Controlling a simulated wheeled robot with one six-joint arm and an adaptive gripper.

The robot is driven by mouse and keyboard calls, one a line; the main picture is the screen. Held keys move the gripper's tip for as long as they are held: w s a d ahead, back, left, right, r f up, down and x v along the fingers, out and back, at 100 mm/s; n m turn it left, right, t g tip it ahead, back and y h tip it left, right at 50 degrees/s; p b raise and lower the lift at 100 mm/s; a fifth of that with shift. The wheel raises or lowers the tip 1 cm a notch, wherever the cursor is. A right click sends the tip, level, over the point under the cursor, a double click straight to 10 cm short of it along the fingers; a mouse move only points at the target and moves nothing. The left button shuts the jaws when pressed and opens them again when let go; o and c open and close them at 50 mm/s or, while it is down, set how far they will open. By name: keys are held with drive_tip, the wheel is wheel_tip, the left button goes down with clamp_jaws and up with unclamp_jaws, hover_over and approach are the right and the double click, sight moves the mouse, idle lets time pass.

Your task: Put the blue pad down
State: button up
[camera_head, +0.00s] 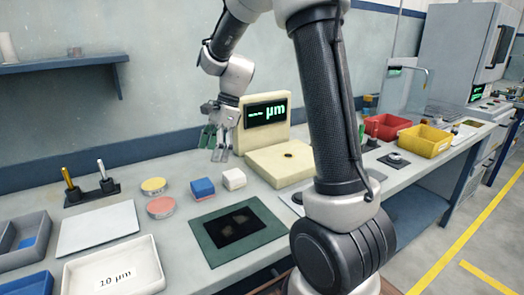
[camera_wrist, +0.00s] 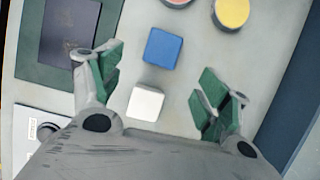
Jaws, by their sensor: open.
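The blue pad (camera_head: 202,188) is a small block resting on the grey bench, and it also shows in the wrist view (camera_wrist: 162,47). A similar white pad (camera_head: 233,179) sits to its right in the head view and below it in the wrist view (camera_wrist: 146,104). My gripper (camera_head: 214,150) is open and empty above the bench. In the wrist view its green-padded fingers (camera_wrist: 158,78) are spread wide, with both pads showing between or just beyond them. Nothing is held, and neither pad is visibly touched.
A dark green mat (camera_head: 207,241) with a dark plate lies in front of the pads. Yellow (camera_head: 153,185) and pink (camera_head: 161,207) round pads lie left. A cream gauge with a display (camera_head: 281,160) stands behind right. A white tray (camera_head: 72,270) is at front left.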

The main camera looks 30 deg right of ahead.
drive_tip(key=s+d+r+n+t+h, duration=0.1)
drive_tip(key=s+d+r+n, duration=0.2)
drive_tip(key=s+n, duration=0.3)
drive_tip(key=s+d+r+n+t+h, duration=0.2)
drive_tip(key=s+n, duration=0.3)
drive_tip(key=s, duration=0.6)
drive_tip(key=s+d+r+n+t+h, duration=0.1)
drive_tip(key=s+d+r+n, duration=0.3)
drive_tip(key=s, duration=0.5)
drive_tip(key=d+n, duration=0.1)
drive_tip(key=n, duration=0.1)
drive_tip(key=shift+n, duration=0.3)
drive_tip(key=shift+o, duration=0.4)
drive_tip(key=shift+f, duration=0.1)
